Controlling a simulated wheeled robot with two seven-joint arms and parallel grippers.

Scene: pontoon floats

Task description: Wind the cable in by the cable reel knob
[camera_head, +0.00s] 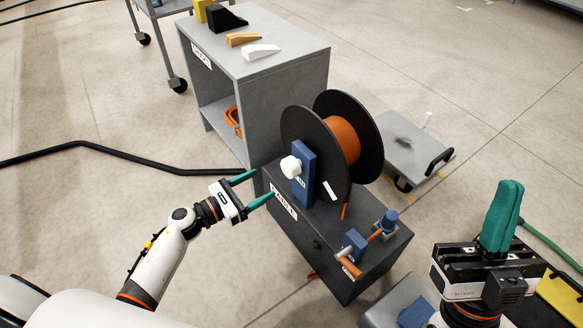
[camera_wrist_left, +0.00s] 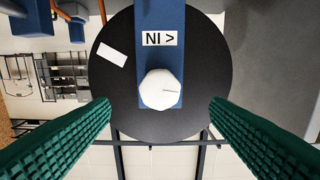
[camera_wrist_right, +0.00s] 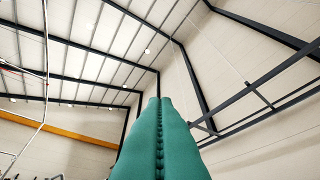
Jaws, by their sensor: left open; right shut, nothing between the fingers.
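The cable reel (camera_head: 366,152) has black flanges and orange cable wound between them, and stands on a dark grey box (camera_head: 376,250). A white faceted knob (camera_head: 291,167) sits on the blue upright at the reel's near side. In the left wrist view the knob (camera_wrist_left: 161,89) lies between the spread fingers, in front of the blue upright, with an "NI >" label above it. My left gripper (camera_head: 254,188) is open, green-fingered, short of the knob and not touching it. My right gripper (camera_head: 509,190) is shut and empty, pointing up at the right; its fingers also show in the right wrist view (camera_wrist_right: 160,105).
A grey cabinet (camera_head: 270,70) with wedges on top stands behind the reel. A blue cable guide (camera_head: 354,243) with orange cable sits on the box's front end. A low grey cart (camera_head: 410,150) stands to the right. A black hose (camera_head: 110,150) crosses the floor at left.

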